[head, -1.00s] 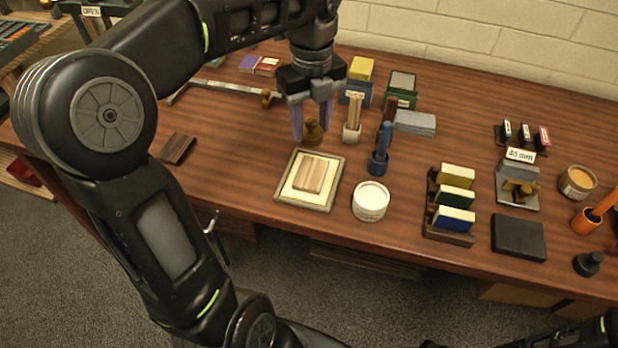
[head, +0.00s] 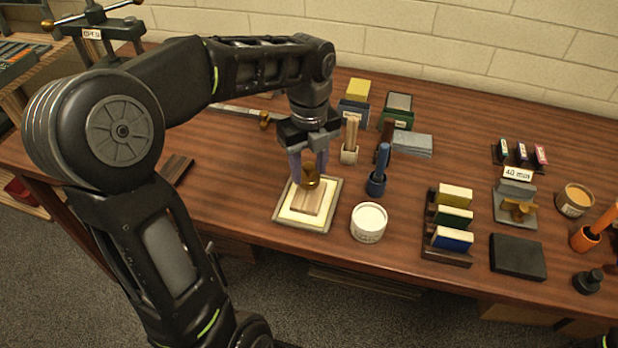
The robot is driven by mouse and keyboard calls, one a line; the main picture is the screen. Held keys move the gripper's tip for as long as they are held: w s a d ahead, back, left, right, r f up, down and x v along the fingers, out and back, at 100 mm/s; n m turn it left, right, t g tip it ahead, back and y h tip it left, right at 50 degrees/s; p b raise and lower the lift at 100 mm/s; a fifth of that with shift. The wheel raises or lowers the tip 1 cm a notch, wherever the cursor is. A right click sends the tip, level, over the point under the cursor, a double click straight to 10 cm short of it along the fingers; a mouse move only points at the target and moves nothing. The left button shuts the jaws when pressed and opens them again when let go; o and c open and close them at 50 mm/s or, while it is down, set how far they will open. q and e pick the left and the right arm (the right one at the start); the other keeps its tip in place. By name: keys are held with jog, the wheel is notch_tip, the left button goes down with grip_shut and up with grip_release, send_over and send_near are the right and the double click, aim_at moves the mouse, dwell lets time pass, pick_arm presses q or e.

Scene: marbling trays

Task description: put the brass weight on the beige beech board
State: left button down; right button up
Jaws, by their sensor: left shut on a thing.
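The brass weight (head: 312,177) is between the fingers of my left gripper (head: 309,174), which is shut on it. It appears over the far part of the beige beech board (head: 306,203). I cannot tell whether its underside touches the board. The board lies on a cream sheet in a shallow grey-framed tray (head: 284,221). The gripper points down, and the weight hides the board's far end. My right gripper is out of view.
A white round tub (head: 369,222) stands just right of the tray. A dark rack (head: 447,257) with coloured blocks is further right. Bare table lies left of the tray.

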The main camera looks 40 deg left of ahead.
aim_at(309, 179)
pick_arm(q)
jog(key=shift+f, duration=1.8)
jog(key=shift+f, duration=0.2)
jog(key=c, duration=0.8)
grip_release()
jog(key=shift+r, duration=0.1)
notch_tip(309, 179, up, 12)
jog(key=shift+r+p, duration=0.1)
jog(key=shift+p, duration=0.35)
